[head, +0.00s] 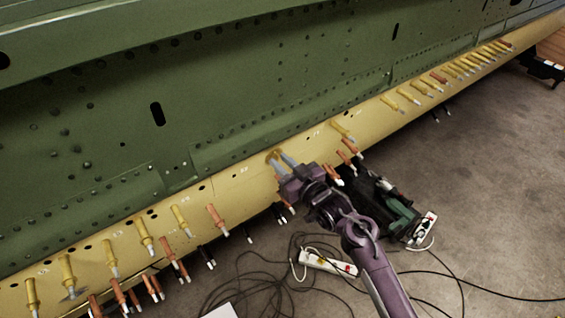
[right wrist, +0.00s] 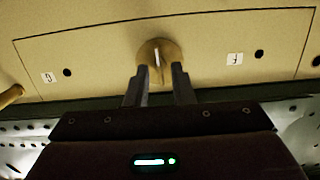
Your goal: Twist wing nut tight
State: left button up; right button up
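The wing nut (right wrist: 157,61) is a round brass-coloured piece with a thin upright wing, set on the yellow skin panel (right wrist: 205,45). In the right wrist view it lies at the top centre, between and just beyond my fingertips. My right gripper (right wrist: 158,80) is open, with one dark finger on each side of the wing and a gap between them. In the head view my right gripper (head: 281,160) reaches the yellow strip, and its fingers partly hide the wing nut (head: 274,155). Whether a finger touches it, I cannot tell. My left gripper is not in view.
Several yellow and orange pin fasteners (head: 145,236) stick out along the yellow strip on both sides. The green fuselage (head: 240,90) rises behind. Cables, a power strip (head: 328,262) and dark green equipment (head: 400,215) lie on the grey floor (head: 490,200).

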jog(key=shift+o, duration=1)
jog(key=b+v, duration=0.2)
jog(key=v, duration=0.6)
jog(key=shift+w, duration=0.1)
